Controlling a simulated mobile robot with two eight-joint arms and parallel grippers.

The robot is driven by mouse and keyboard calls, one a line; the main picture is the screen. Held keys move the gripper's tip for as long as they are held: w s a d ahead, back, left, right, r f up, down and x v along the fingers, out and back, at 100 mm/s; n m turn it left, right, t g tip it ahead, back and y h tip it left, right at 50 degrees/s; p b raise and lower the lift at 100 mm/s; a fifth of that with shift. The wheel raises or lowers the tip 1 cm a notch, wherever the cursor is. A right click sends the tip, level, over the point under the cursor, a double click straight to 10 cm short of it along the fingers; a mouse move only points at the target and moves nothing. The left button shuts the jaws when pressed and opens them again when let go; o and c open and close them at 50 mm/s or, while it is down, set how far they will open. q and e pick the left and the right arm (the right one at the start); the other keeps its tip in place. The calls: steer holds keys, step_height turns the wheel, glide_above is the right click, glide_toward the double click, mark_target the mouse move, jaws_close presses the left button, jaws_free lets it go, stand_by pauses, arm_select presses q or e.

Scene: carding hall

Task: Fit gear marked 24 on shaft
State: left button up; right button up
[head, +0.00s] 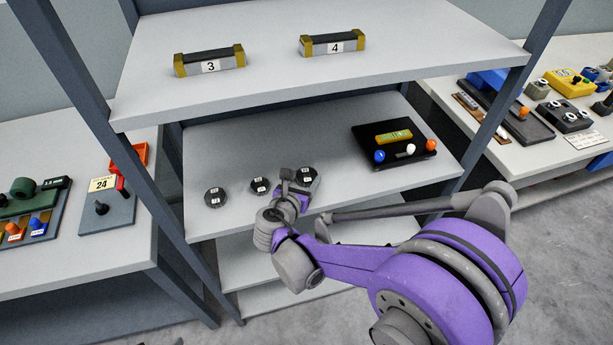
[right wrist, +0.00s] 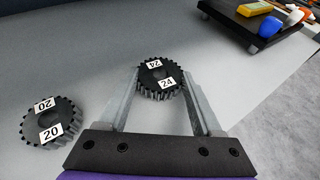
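The black gear marked 24 (head: 308,177) is at the right end of a row of gears at the front of the middle shelf. In the right wrist view the gear (right wrist: 160,83) shows two 24 labels and a centre hole. My right gripper (head: 291,182) is at this gear. Its fingers (right wrist: 160,78) lie along both sides of the gear, with no clear gap; whether they press on it I cannot tell. A grey plate (head: 118,212) with an upright black shaft (head: 101,207) and a 24 sign (head: 103,184) stands on the left table. My left gripper is out of view.
The gear marked 20 (right wrist: 43,122) lies left of the fingers; another gear (head: 215,197) is farther left. A black tray (head: 365,147) with coloured knobs stands at the shelf's right. Shelf posts (head: 166,190) and the upper shelf (head: 270,85) bound the space.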

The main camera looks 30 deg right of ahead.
steer(key=c, duration=0.8)
steer(key=shift+c, duration=0.2)
steer(key=shift+r, duration=0.1)
